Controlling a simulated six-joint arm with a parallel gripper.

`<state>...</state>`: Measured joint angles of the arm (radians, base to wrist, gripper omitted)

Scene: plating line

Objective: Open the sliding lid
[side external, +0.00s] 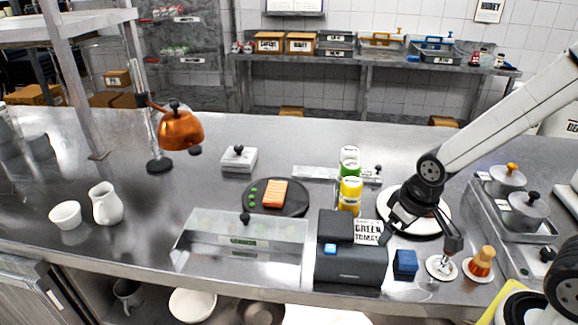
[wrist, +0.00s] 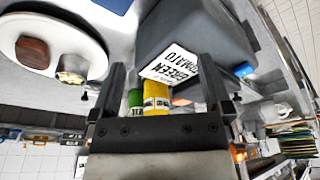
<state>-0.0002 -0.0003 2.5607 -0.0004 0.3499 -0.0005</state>
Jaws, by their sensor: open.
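A low clear-walled box (side external: 205,243) stands at the front of the steel counter, with a small black knob (side external: 245,217) near its back edge. The clear top looks like the sliding lid, but I cannot make out its edges or whether it is shut. My gripper (side external: 388,232) is to the right of the box, beside a dark grey machine (side external: 348,266) with a "GREEN TOMATO" label. In the wrist view my gripper (wrist: 162,64) has its fingers wide apart with nothing between them. The box is not clear in the wrist view.
The dark machine stands between my gripper and the box. Yellow (side external: 350,190) and green (side external: 349,157) cans stand behind it. A black round board (side external: 292,205) holds an orange block. A blue block (side external: 405,262) and a white plate (side external: 437,224) are near my gripper.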

